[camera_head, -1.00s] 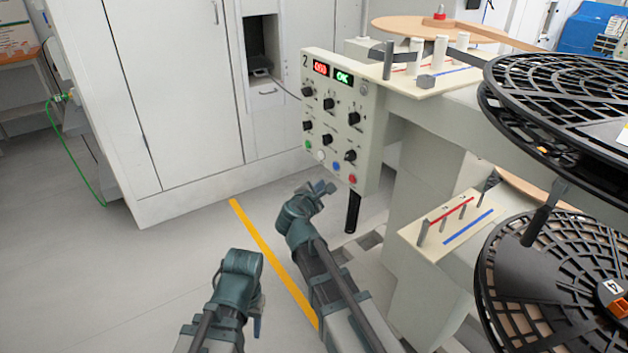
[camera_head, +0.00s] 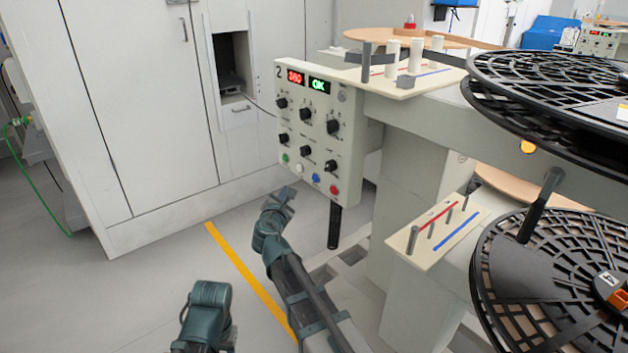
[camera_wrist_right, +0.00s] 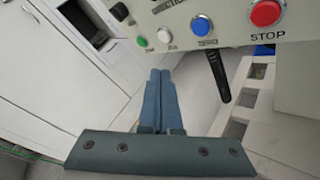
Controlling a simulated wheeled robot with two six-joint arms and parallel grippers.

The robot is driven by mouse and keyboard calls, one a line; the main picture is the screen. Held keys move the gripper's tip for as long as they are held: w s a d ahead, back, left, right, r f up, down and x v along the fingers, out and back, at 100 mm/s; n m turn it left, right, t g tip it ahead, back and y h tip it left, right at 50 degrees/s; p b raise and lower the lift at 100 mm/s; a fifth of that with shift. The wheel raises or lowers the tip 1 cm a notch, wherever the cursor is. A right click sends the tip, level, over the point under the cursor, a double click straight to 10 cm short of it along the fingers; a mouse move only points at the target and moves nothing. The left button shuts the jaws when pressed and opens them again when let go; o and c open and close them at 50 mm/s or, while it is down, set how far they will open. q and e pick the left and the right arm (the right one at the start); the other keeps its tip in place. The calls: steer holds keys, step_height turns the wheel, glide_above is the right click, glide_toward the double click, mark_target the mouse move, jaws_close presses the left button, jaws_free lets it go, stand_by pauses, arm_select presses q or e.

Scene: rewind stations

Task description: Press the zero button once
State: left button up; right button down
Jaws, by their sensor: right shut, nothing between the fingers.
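The control panel (camera_head: 318,130) of station 2 carries a row of small buttons along its lower edge: green, white, blue and red. The white button (camera_head: 299,169) also shows in the wrist view (camera_wrist_right: 163,35), between the green and blue ones. Its small label is too blurred to read surely. My right gripper (camera_head: 287,191) is shut and empty, just below and left of the button row. In the wrist view its closed fingers (camera_wrist_right: 160,72) point up toward the white button, apart from it. My left gripper (camera_head: 208,300) is low in the head view, its jaws unclear.
The red STOP button (camera_wrist_right: 265,12) sits at the row's right end. Knobs and two lit displays are above. A black handle (camera_head: 335,226) hangs below the panel. Black reels (camera_head: 555,270) stand at right.

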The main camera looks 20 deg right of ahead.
steer(key=w+d, duration=0.2)
steer(key=d, duration=0.5)
steer(key=shift+w, duration=0.3)
steer(key=shift+d, duration=0.15)
stand_by(1.7)
steer(key=shift+w+d, duration=0.1)
steer(key=shift+d, duration=0.2)
steer(key=shift+w+d, duration=0.15)
steer(key=shift+d, duration=0.25)
stand_by(0.9)
steer(key=shift+a, duration=0.1)
steer(key=shift+s+a, duration=0.3)
steer(key=shift+a, duration=0.35)
steer(key=a, duration=0.1)
steer(key=s+a, duration=0.1)
steer(key=a, duration=0.2)
steer(key=shift+s+a, duration=0.35)
